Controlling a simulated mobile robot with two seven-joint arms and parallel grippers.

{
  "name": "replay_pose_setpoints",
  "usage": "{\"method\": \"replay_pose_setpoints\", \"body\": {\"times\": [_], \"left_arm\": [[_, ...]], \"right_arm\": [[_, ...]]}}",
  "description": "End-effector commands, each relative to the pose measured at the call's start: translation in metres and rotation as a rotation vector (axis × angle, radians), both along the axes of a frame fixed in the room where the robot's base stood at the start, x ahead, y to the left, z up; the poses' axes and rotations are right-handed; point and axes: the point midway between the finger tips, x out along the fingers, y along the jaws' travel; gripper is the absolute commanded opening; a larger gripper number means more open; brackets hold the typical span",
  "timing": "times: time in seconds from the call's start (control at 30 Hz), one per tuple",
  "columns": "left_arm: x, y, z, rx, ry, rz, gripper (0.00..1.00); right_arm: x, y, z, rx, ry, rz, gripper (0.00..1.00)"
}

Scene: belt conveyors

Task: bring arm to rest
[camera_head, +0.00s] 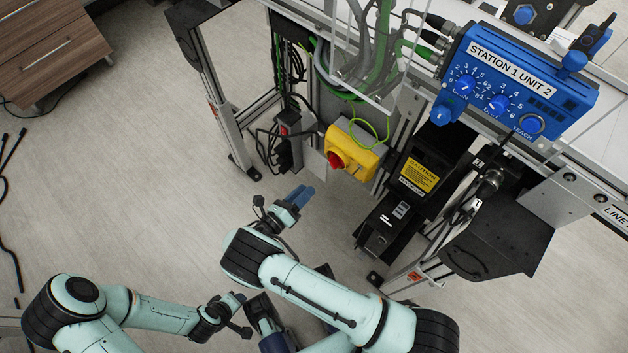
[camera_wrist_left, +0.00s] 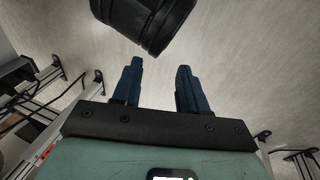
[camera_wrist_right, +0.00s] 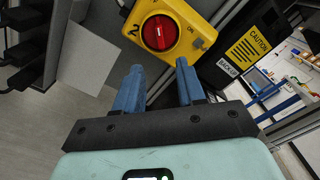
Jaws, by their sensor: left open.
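My right gripper (camera_head: 303,194) is extended over the floor, below and left of the yellow switch box (camera_head: 355,153) with its red knob. In the right wrist view the blue fingers of the right gripper (camera_wrist_right: 159,66) are apart with nothing between them. The yellow box (camera_wrist_right: 190,22) is just beyond their tips, with a visible gap in the head view.
A blue control unit (camera_head: 515,85) labelled STATION 1 UNIT 2 sits at upper right on the conveyor frame. A black box with a yellow caution label (camera_head: 418,176) is right of the switch box. A wooden drawer cabinet (camera_head: 45,45) stands at upper left. Floor at left is mostly clear.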

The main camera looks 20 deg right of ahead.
Motion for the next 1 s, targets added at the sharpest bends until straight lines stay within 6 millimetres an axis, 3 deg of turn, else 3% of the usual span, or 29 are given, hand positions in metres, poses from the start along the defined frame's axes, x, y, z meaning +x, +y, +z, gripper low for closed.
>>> {"method": "replay_pose_setpoints", "body": {"times": [0.2, 0.77, 0.87, 1.0], "left_arm": [[-0.001, -0.001, 0.0, -0.001, 0.003, -0.001, 0.43], [-0.001, -0.001, 0.002, -0.001, 0.003, -0.001, 0.43], [-0.005, -0.002, 0.014, -0.006, 0.012, -0.005, 0.43], [-0.019, -0.009, 0.056, -0.023, 0.046, -0.021, 0.43]], "right_arm": [[-0.005, 0.011, 0.0, 0.0, 0.001, -0.001, 0.39], [-0.005, 0.011, 0.001, 0.0, 0.0, -0.001, 0.39], [-0.005, 0.011, 0.016, 0.0, -0.005, -0.001, 0.39], [-0.004, 0.011, 0.066, 0.0, -0.021, -0.001, 0.39]]}}
